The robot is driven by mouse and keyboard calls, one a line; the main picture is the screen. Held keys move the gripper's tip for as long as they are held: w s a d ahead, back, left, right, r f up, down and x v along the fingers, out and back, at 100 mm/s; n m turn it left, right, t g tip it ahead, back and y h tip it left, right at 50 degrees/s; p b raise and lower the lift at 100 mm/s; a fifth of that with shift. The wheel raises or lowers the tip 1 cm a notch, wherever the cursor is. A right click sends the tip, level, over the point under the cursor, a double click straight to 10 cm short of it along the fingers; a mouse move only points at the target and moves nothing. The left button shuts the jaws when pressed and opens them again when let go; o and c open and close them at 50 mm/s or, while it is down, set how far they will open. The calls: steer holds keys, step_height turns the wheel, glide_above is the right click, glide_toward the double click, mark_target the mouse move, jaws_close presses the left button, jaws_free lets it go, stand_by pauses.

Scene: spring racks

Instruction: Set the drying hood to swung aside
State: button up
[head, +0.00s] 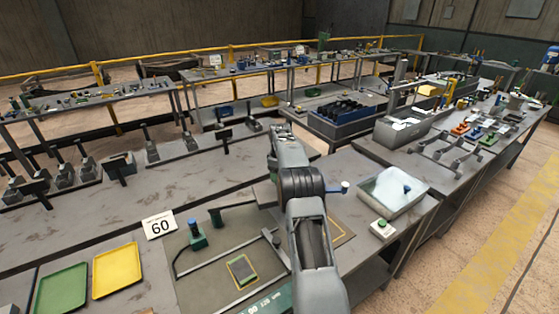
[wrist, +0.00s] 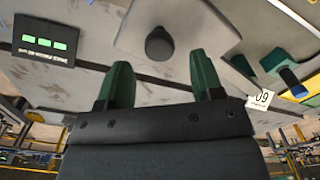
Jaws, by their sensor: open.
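My gripper (wrist: 159,62) shows in the wrist view with two dark green fingers apart and nothing held between them. A light grey panel with rounded corners (wrist: 196,22) lies beyond the fingertips. A dark round knob (wrist: 159,43) stands on it, in line with the gap between the fingers. I cannot tell whether they touch, or whether this panel is the drying hood. In the head view my arm reaches over the bench and hides what is behind it. No part there can be clearly identified as the hood.
A dark display (wrist: 44,40) shows in the wrist view.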

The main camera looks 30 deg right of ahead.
step_height(320, 180, up, 10)
steer(key=p, duration=0.1)
steer(key=shift+r, duration=0.1)
stand_by(0.3)
